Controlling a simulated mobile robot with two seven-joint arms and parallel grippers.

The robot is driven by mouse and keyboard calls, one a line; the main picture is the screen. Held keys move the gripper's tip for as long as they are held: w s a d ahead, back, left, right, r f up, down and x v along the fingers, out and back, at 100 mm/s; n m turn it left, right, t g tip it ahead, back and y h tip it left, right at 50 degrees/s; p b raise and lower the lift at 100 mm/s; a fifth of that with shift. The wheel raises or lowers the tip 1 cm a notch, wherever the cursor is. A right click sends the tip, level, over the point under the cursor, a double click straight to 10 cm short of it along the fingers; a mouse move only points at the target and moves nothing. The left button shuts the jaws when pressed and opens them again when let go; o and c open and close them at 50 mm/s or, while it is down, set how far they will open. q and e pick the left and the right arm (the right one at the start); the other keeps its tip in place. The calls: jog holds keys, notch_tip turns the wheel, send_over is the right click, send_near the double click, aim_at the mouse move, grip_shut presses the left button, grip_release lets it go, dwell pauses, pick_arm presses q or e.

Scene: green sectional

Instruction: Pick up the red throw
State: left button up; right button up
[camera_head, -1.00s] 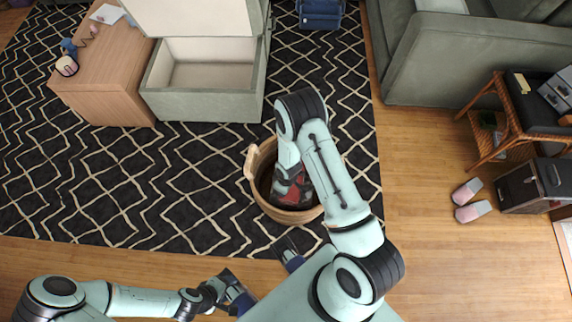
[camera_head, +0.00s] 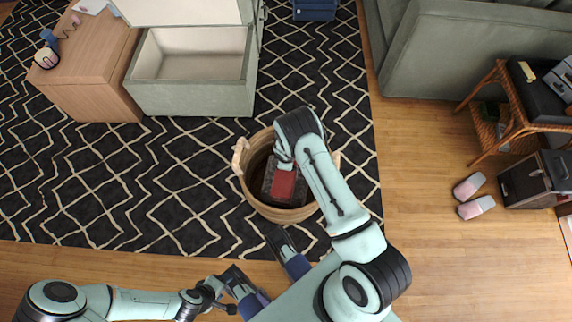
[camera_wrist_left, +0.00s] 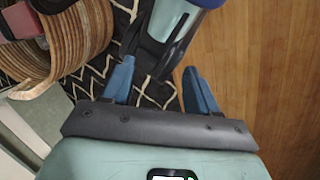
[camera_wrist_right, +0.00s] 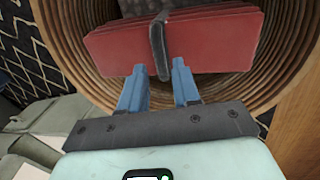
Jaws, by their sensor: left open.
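The red throw (camera_head: 285,187) is folded flat, with a dark strap over its middle. It is inside the round woven basket (camera_head: 244,180) on the rug. In the right wrist view the throw (camera_wrist_right: 210,45) lies across the basket mouth, just past my fingertips. In the head view my arm hides this gripper. My left gripper (camera_wrist_left: 160,75) is open and empty, low beside the basket (camera_wrist_left: 65,45).
A grey-green storage ottoman (camera_head: 190,97) stands open behind the basket, next to a wooden cabinet (camera_head: 85,75). A green sofa (camera_head: 465,60) is at the right. Pink slippers (camera_head: 472,195) lie on the bare wood floor. The patterned rug left of the basket is clear.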

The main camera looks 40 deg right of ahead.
jog(key=f, duration=0.1)
jog(key=f+b, duration=0.1)
jog(key=f, duration=0.1)
jog(key=d+f, duration=0.1)
jog(key=f, duration=0.1)
jog(key=shift+w+b, duration=0.3)
jog(key=shift+w, duration=0.1)
pick_arm(q)
jog(key=shift+w+a+f+t, duration=0.3)
jog(key=shift+w+f, duration=0.2)
jog(key=shift+w, duration=0.1)
jog(key=shift+w+a+f+t, duration=0.2)
jog(key=shift+w+a+f, duration=0.05)
jog(key=shift+w+f, duration=0.3)
pick_arm(e)
jog(key=shift+r, duration=0.1)
grip_shut()
